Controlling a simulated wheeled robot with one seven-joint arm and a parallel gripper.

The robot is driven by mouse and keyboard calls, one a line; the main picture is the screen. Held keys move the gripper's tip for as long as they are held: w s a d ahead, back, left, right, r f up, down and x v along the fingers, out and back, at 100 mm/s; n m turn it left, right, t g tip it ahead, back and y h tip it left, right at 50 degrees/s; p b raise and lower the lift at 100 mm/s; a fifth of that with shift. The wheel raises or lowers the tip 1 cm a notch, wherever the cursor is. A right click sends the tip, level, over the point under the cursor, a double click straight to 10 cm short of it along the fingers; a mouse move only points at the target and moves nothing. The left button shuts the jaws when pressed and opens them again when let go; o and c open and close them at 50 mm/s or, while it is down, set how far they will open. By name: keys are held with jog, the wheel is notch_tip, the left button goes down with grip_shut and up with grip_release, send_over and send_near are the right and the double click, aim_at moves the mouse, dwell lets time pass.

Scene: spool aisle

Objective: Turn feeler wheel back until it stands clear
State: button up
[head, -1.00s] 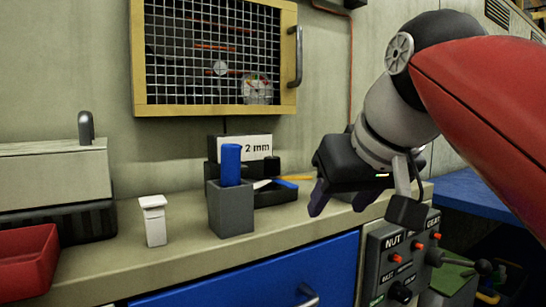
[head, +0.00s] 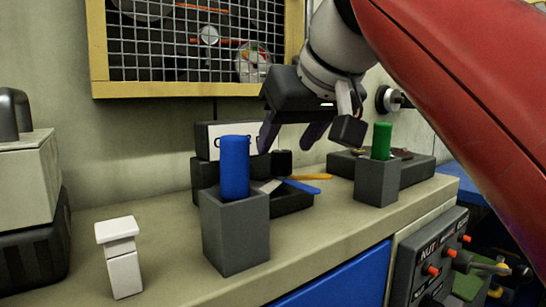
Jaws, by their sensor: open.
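My gripper (head: 290,138) points down, open and empty, with its fingers apart above the back of the bench. One finger overlaps the white sign (head: 222,140) on a dark block and hides part of its lettering. No part is plainly marked as the feeler wheel. A dark round disc with a pale hub (head: 389,99) shows at the wall, right of my wrist, and may be it; I cannot tell which way it is turned. A blue cylinder (head: 235,167) stands in a grey square holder (head: 236,230) in front of my gripper.
A green cylinder (head: 381,141) stands in a second grey holder (head: 376,182) at right. A white block (head: 121,262) is front left. A dark tray (head: 290,200) holds blue and yellow pieces. A control panel (head: 433,262) with orange knobs is below right. A mesh window (head: 200,90) is above.

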aim_at(282, 151)
jog(key=shift+b+x, duration=0.3)
jog(key=shift+x, duration=1.6)
grip_shut()
